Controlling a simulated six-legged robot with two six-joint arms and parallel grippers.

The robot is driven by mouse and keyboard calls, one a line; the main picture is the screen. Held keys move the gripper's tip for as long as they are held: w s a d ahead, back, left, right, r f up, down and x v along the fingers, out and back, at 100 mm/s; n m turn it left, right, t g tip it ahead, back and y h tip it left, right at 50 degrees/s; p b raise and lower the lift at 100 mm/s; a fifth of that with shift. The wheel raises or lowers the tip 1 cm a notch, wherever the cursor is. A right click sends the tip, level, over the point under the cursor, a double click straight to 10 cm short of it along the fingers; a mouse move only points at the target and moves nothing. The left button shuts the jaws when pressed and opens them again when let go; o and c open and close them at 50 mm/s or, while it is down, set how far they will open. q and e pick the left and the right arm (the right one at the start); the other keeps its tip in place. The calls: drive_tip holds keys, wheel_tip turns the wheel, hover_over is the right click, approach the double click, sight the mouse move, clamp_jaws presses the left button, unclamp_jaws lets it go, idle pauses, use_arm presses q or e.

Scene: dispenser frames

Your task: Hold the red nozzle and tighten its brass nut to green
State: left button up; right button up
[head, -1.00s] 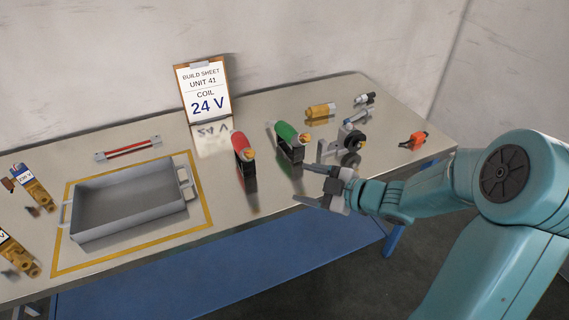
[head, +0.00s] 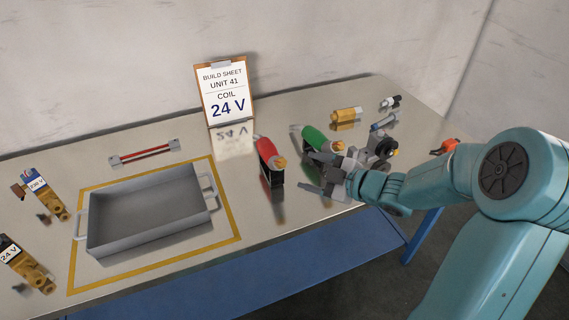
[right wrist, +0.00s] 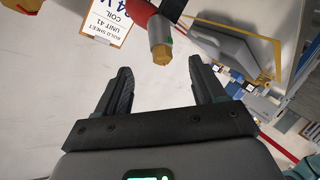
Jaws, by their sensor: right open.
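The red nozzle (head: 265,151) stands in a dark holder on the table, with its brass nut (head: 281,162) on the end facing right. In the right wrist view the red nozzle (right wrist: 139,12) enters from the top, and its brass nut (right wrist: 161,53) lies beyond the fingertips, between their lines. My right gripper (head: 307,173) is open and empty, right of the nut and apart from it; its two fingers also show in the right wrist view (right wrist: 160,75). My left gripper is not in view.
A green nozzle (head: 312,136) stands close behind my right gripper. A grey tray (head: 150,240) is at left, and a build sheet (head: 225,92) stands at the back.

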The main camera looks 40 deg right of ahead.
sight(279, 163)
drive_tip(key=x, duration=1.1)
drive_tip(key=shift+w+a+p, duration=0.1)
drive_tip(key=shift+a+p, duration=0.05)
drive_tip(key=shift+p, duration=0.15)
drive_tip(key=shift+f, duration=0.1)
clamp_jaws()
